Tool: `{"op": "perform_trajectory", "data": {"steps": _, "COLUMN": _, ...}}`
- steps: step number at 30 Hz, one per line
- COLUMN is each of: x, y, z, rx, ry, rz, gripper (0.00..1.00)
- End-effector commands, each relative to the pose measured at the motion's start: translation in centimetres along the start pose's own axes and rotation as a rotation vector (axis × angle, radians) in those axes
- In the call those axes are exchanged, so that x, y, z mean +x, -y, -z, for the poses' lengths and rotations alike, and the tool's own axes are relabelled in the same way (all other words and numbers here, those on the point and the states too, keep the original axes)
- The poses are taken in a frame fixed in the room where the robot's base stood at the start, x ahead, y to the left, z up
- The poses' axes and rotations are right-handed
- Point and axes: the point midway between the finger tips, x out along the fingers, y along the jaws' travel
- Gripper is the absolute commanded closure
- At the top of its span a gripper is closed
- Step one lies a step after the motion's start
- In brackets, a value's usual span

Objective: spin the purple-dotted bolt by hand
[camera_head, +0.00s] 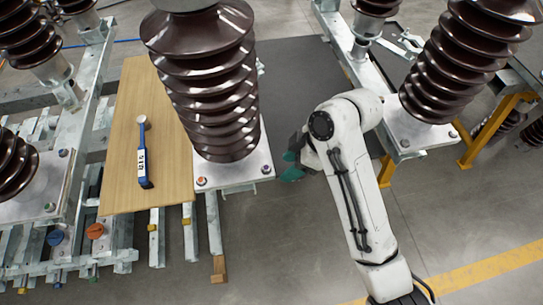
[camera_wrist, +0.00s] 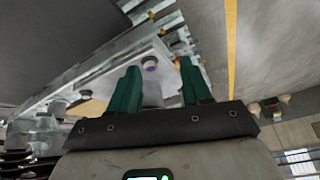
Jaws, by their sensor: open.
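The bolt with a purple dot (camera_wrist: 150,63) sits on the corner of a pale metal base plate (camera_wrist: 122,72) in the wrist view. My gripper (camera_wrist: 160,67) has two green fingers spread apart, and the bolt shows between their tips, beyond them. I see no contact. In the head view, my gripper (camera_head: 291,166) is just right of the middle insulator's base plate (camera_head: 235,181). A small bolt (camera_head: 266,169) stands on that plate's right corner, close to the fingers; its dot colour is hard to tell there. Another bolt (camera_head: 201,181), with a reddish dot, is on the left corner.
The brown ribbed insulator (camera_head: 210,90) rises beside the bolts. A blue-handled tool (camera_head: 142,155) lies on a wooden board (camera_head: 120,185) to the left. Another insulator (camera_head: 450,65) stands at right on a metal frame. The floor (camera_head: 290,240) in front is clear.

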Motion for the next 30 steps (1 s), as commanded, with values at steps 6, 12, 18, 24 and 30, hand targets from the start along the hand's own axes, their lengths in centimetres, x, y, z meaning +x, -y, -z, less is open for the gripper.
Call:
{"op": "perform_trajectory", "data": {"steps": 6, "x": -3.5, "y": -3.1, "z": 3.7, "rx": -0.384, "ry": 0.068, "rz": 0.108, "gripper": 0.52}}
{"op": "perform_trajectory", "data": {"steps": 12, "x": -5.0, "y": -4.1, "z": 4.4, "rx": -0.541, "ry": 0.104, "rz": 0.172, "gripper": 0.52}}
{"op": "perform_trajectory", "data": {"steps": 18, "x": -4.0, "y": -4.0, "z": 4.3, "rx": -0.567, "ry": 0.107, "rz": 0.188, "gripper": 0.52}}
{"op": "perform_trajectory", "data": {"steps": 24, "x": -0.7, "y": -3.4, "z": 3.8, "rx": -0.564, "ry": 0.108, "rz": 0.188, "gripper": 0.52}}
{"op": "perform_trajectory", "data": {"steps": 30, "x": 2.7, "y": -2.9, "z": 3.2, "rx": -0.563, "ry": 0.108, "rz": 0.186, "gripper": 0.52}}
